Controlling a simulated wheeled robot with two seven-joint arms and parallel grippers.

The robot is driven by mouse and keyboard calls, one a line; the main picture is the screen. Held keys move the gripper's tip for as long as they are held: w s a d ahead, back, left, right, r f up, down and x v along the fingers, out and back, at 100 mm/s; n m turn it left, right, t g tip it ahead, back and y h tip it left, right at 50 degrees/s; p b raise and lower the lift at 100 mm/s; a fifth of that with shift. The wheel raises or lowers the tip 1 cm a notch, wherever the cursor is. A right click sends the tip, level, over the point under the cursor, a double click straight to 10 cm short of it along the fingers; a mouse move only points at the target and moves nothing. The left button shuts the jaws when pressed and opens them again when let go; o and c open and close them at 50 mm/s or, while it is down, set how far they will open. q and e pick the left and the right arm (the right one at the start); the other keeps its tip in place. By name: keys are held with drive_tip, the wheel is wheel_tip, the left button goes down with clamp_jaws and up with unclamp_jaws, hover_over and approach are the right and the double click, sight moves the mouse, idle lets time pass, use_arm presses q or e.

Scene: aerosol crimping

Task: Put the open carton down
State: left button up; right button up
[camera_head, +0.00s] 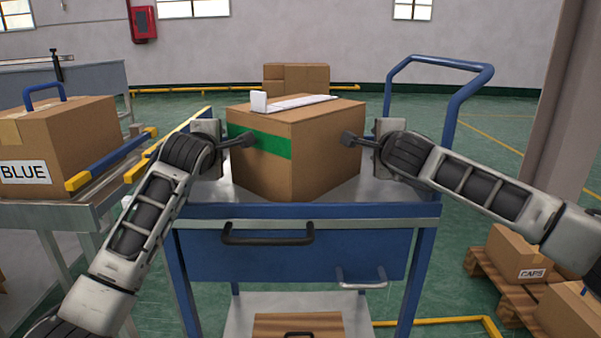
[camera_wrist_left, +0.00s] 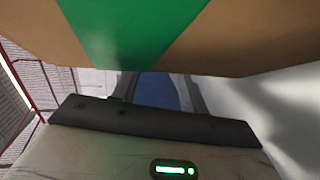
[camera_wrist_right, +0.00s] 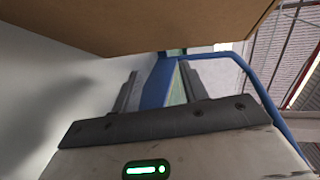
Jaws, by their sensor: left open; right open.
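The brown carton (camera_head: 285,150) stands on the metal top of the blue cart (camera_head: 345,192), one corner towards me, and appears to rest there. A green band (camera_head: 262,142) crosses its left face and fills part of the left wrist view (camera_wrist_left: 130,35). Its top looks flat, with a white strip-like piece (camera_head: 292,104) on it; I see no raised flaps. My left gripper (camera_head: 245,141) is open at its left face. My right gripper (camera_head: 351,138) is open at its right face. Whether the fingers touch the carton, I cannot tell. The carton's lower part shows in the right wrist view (camera_wrist_right: 150,22).
A carton marked BLUE (camera_head: 65,145) stands on a table at the left, beside blue and yellow rails. The cart's blue handle (camera_head: 440,64) rises at the back right. Cartons on a pallet (camera_head: 515,255) are at the lower right. Another carton (camera_head: 296,78) stands behind.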

drive_tip(key=shift+s, duration=0.1)
use_arm(q)
wheel_tip(320, 180, up, 10)
use_arm(e)
drive_tip(key=v, duration=1.1)
drive_tip(key=shift+s, duration=0.4)
drive_tip(key=shift+r, duration=0.1)
